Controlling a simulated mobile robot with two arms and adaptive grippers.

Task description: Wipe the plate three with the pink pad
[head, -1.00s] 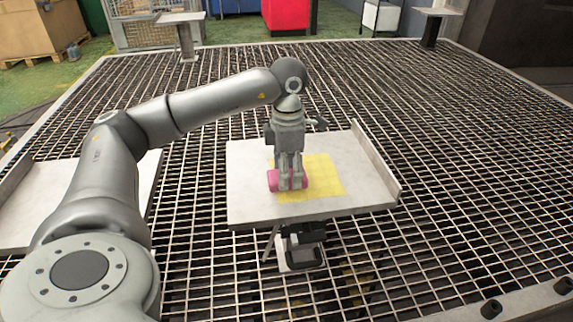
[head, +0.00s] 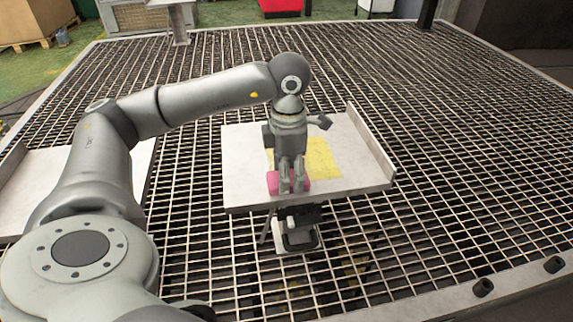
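A light plate (head: 240,178) with a raised right edge stands in the middle, with a yellow patch (head: 322,160) on its surface. No number shows on it, so I cannot tell which plate is three. The pink pad (head: 273,182) is at the front left of the patch, low over or on the plate; I cannot tell if it touches. My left gripper (head: 292,188) points down with its fingers close together on the pad, which shows on both sides of them. The gripper hides part of the pad and patch. My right gripper is not in view.
A second light plate (head: 38,180) lies at the left, partly behind my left arm. A black and white device (head: 297,232) is below the middle plate's front edge. Open metal grating (head: 450,150) surrounds the plates. A cardboard box (head: 30,18) is far back left.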

